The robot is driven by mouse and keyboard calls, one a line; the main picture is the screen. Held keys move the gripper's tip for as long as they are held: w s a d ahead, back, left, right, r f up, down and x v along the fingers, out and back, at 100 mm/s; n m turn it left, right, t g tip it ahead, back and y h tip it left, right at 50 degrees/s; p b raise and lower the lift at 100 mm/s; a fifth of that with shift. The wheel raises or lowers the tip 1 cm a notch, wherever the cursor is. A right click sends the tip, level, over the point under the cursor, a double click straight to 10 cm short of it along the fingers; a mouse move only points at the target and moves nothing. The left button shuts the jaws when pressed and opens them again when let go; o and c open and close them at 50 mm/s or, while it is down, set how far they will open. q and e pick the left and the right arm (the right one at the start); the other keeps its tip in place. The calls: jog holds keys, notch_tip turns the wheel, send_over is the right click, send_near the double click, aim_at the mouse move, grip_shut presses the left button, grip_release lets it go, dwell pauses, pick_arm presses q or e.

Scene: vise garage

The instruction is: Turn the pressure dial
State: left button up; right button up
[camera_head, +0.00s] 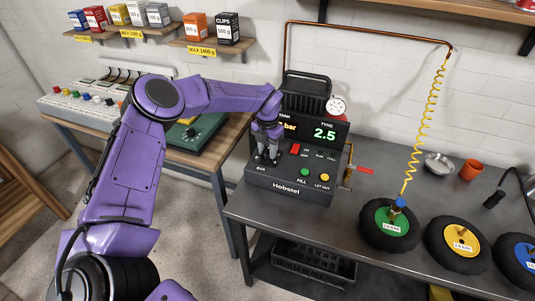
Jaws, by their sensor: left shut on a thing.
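The Hobstel compressor unit (287,187) stands on the dark grey workbench. Its display (324,134) reads 2.5 under TYRE; the TANK reading is partly covered by my arm. My left gripper (267,162) points down at the left of its control panel, by the BAR label, with its fingers shut on the pressure dial. The dial itself is mostly hidden between the fingers. A red switch, a green FILL button (305,172) and a yellow LET OUT button (324,177) sit to the right of the gripper. My right gripper is not in view.
Wheels with green (391,221), yellow (458,244) and blue hubs lie on the bench at the right; a yellow coiled hose (427,120) reaches the green one. A red-handled valve (359,169) is beside the unit. A metal bowl (438,163) and orange cup (470,170) stand behind.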

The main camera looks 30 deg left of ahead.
aim_at(268, 149)
pick_arm(q)
jog(key=shift+n+b, duration=0.45)
jog(key=shift+n, duration=0.25)
jog(key=o, duration=1)
jog(key=shift+r, duration=0.1)
notch_tip(268, 149, up, 10)
jog(key=shift+r+b, duration=0.2)
jog(key=shift+b, duration=0.9)
